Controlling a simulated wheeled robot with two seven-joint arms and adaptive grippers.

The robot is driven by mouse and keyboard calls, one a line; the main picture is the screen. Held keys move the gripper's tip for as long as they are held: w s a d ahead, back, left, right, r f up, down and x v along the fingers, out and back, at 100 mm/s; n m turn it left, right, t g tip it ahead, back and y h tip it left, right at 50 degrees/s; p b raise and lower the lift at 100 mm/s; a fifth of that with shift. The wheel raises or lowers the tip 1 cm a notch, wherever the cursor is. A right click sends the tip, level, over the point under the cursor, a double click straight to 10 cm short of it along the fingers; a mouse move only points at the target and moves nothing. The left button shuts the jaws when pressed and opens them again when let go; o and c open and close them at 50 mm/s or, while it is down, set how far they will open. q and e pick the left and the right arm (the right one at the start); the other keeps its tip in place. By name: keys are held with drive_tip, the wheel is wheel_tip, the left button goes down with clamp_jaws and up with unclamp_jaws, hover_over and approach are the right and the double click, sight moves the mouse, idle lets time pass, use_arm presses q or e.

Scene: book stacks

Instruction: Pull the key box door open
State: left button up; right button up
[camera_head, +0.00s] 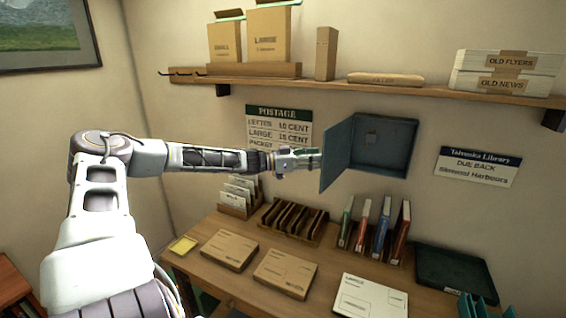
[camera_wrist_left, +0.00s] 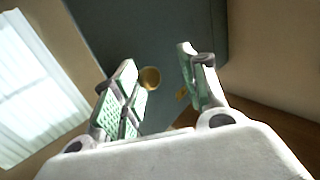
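The key box (camera_head: 385,145) is a dark blue-grey box on the back wall. Its door (camera_head: 337,155) stands wide open, swung out from the box's left side. The inside of the box shows, with a small plate on its back. My left gripper (camera_head: 318,158) is at the outer face of the door. In the left wrist view, the fingers (camera_wrist_left: 162,82) are apart, with a round brass knob (camera_wrist_left: 150,78) between them, closer to the left finger. I cannot tell whether they touch it. The dark door (camera_wrist_left: 120,30) fills the space behind. My right gripper is not in view.
A wooden shelf (camera_head: 425,88) with boxes runs above the key box. Below, the desk (camera_head: 215,270) holds parcels (camera_head: 285,272), a wooden rack (camera_head: 293,222), upright books (camera_head: 381,228) and a dark tray (camera_head: 455,272). A postage sign (camera_head: 278,128) hangs behind my gripper.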

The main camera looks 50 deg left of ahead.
use_arm(q)
drive_tip(key=shift+s+r, duration=0.2)
drive_tip(key=shift+s+a+f, duration=0.1)
drive_tip(key=shift+s+a, duration=0.1)
drive_tip(key=shift+s, duration=0.25)
drive_tip(key=shift+s+a+f, duration=0.1)
drive_tip(key=shift+s+a, duration=0.05)
drive_tip(key=v, duration=0.9)
idle(0.8)
drive_tip(key=shift+s+a+f, duration=0.1)
drive_tip(key=shift+s+f, duration=0.05)
idle(0.4)
